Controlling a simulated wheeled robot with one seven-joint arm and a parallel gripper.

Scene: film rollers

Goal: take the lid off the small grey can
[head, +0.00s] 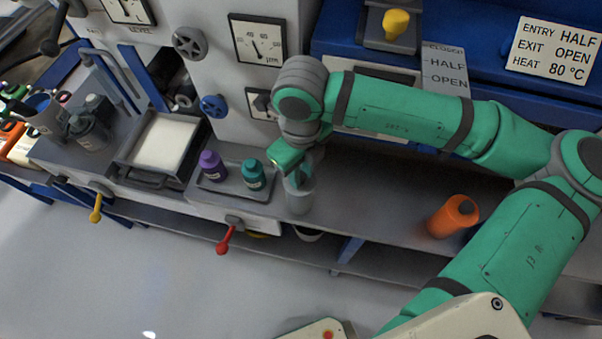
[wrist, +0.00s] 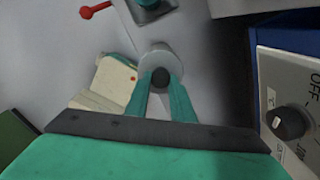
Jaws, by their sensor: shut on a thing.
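The small grey can (head: 300,199) stands upright on the grey bench, to the right of the small tray with bottles. My gripper (head: 298,178) is over its top, pointing down. In the wrist view the can (wrist: 155,55) shows as a light grey round shape beyond my fingers. My gripper's two green fingers (wrist: 162,82) are closed on a dark round knob, the lid's knob (wrist: 160,78), at the can's top. My gripper hides much of the lid, and I cannot tell whether the lid sits on the can or apart from it.
A purple bottle (head: 212,165) and a teal bottle (head: 254,174) stand on a small tray (head: 232,191) just left of the can. The bench between the can and the orange bottle is clear. Red (head: 224,241) and yellow (head: 96,208) levers stick out in front.

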